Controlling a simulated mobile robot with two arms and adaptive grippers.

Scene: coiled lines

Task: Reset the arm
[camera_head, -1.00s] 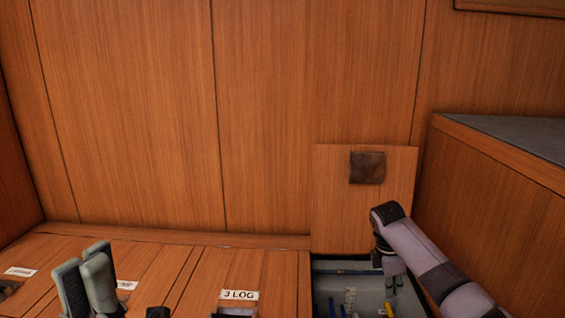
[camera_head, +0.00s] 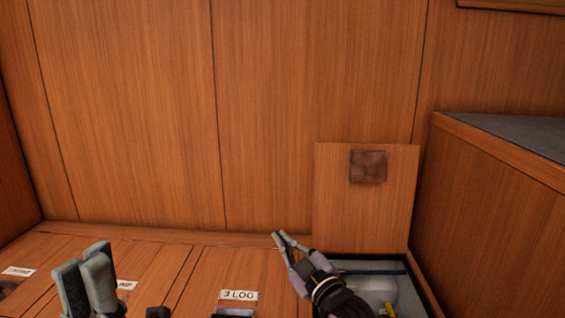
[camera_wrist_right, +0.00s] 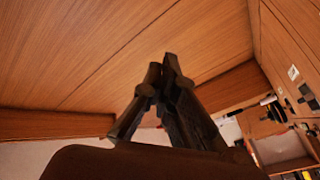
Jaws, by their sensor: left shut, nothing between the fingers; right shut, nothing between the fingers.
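My right gripper (camera_head: 279,236) is shut and empty. In the head view it is above the bench top, left of the open locker, with its fingertips pointing up and left. It also shows in the right wrist view (camera_wrist_right: 162,63), dark, with its fingertips close together and wood panelling beyond. My left gripper (camera_head: 83,261) is shut and empty at the lower left of the head view, its grey fingers pointing up above the bench top. The rest of the left arm is out of view.
An open locker (camera_head: 416,282) is partly hidden by my right arm. Its raised lid (camera_head: 335,199), with a dark square patch (camera_head: 368,167), leans against the back wall. A closed lid labelled "3 LOG" (camera_head: 238,295) lies to the left. A wooden side cabinet (camera_head: 490,222) bounds the right.

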